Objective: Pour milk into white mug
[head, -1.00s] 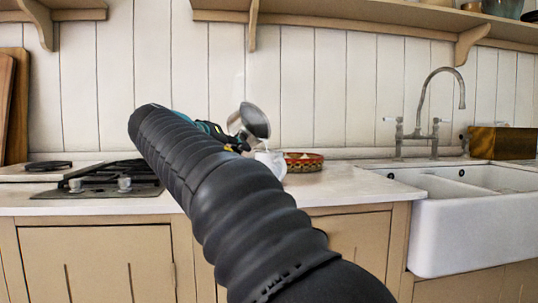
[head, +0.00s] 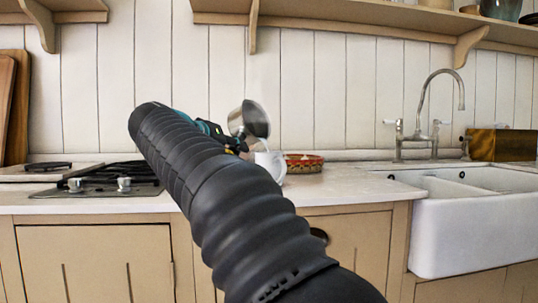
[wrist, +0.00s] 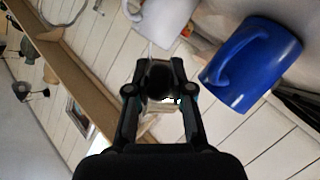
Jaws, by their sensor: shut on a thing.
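A metal jug (head: 250,120) is held up over the counter, tipped with its mouth to the lower right. My gripper (head: 236,141) is shut on it and is partly hidden by my arm. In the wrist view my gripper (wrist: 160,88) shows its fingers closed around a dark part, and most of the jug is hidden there. The white mug (head: 271,164) stands upright on the counter just below the jug's mouth, its left side hidden by my arm. It also shows in the wrist view (wrist: 163,24). A thin white streak shows between jug and mug.
A blue mug (wrist: 256,62) is near the white mug in the wrist view; my arm hides it in the head view. A patterned red bowl (head: 303,163) sits right of the white mug. The hob (head: 108,178) is left, the sink (head: 465,225) right.

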